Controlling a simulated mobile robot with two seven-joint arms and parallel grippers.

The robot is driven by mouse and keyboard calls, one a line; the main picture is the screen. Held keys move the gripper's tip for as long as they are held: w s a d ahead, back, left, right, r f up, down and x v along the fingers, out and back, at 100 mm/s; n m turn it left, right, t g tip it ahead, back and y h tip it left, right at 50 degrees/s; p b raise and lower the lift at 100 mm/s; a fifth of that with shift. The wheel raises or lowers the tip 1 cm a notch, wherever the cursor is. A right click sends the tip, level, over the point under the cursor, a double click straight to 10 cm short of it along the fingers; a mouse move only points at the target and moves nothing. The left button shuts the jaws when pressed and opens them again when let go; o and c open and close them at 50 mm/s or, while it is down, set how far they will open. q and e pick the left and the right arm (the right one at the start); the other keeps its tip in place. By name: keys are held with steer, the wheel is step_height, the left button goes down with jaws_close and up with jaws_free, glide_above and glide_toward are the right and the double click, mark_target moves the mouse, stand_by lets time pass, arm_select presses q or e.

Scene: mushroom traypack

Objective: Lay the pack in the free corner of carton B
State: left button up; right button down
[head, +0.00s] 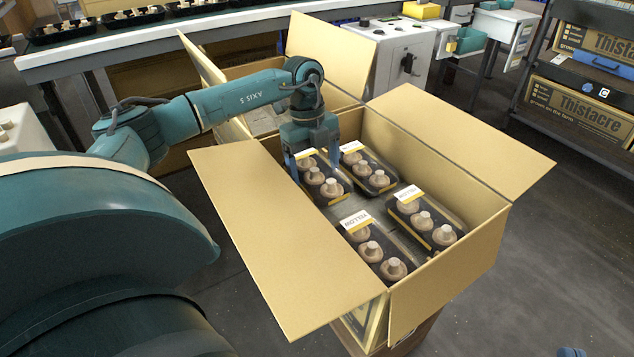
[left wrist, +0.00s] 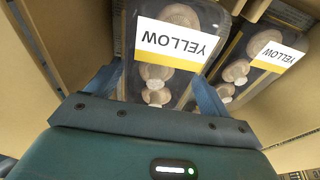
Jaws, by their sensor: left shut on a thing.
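Carton B, as I take it, is the open box (head: 455,265) in the middle of the head view; no letter is readable. Three dark mushroom packs lie in it: back right (head: 381,181), front right (head: 444,236) and front left (head: 394,270). My left gripper (head: 314,160) points down into the back left corner, shut on a fourth pack (head: 332,188). That pack, with a YELLOW label (left wrist: 175,42), sits between the fingers in the left wrist view. I cannot tell whether it touches the floor. A blue tip at the bottom right edge may be my right gripper (head: 572,353).
The carton's flaps stand outward, one wide flap (head: 275,235) towards the front left. Another open carton (head: 330,50) is directly behind. A conveyor (head: 150,45) with trays runs across the back. A shelf (head: 590,90) with boxes stands at right. Floor at right is clear.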

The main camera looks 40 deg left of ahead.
mark_target(308, 158)
arm_select(q)
step_height(308, 158, down, 4)
steer(key=shift+r+b, duration=0.25)
steer(key=shift+b, duration=0.35)
steer(key=shift+f, duration=0.15)
arm_select(e)
steer(key=shift+w+a+r+t, duration=0.1)
steer(key=shift+r+t, duration=0.15)
steer(key=shift+t, duration=0.05)
arm_select(q)
steer(key=o, duration=0.9)
arm_select(e)
steer(key=shift+f, duration=0.15)
arm_select(q)
steer(key=r+p, duration=0.1)
steer(key=r, duration=0.2)
steer(key=a+r+p, duration=0.1)
steer(key=r+p, duration=0.1)
steer(key=r, duration=0.2)
steer(key=a+r+p, duration=0.1)
steer(key=r+p, duration=0.1)
steer(key=r, duration=0.2)
steer(key=shift+w+r, duration=0.2)
steer(key=shift+r, duration=0.35)
arm_select(e)
steer(key=shift+d+f+n+g+h, duration=0.15)
steer(key=shift+d+n+g+h, duration=0.25)
steer(key=shift+d+h, duration=0.1)
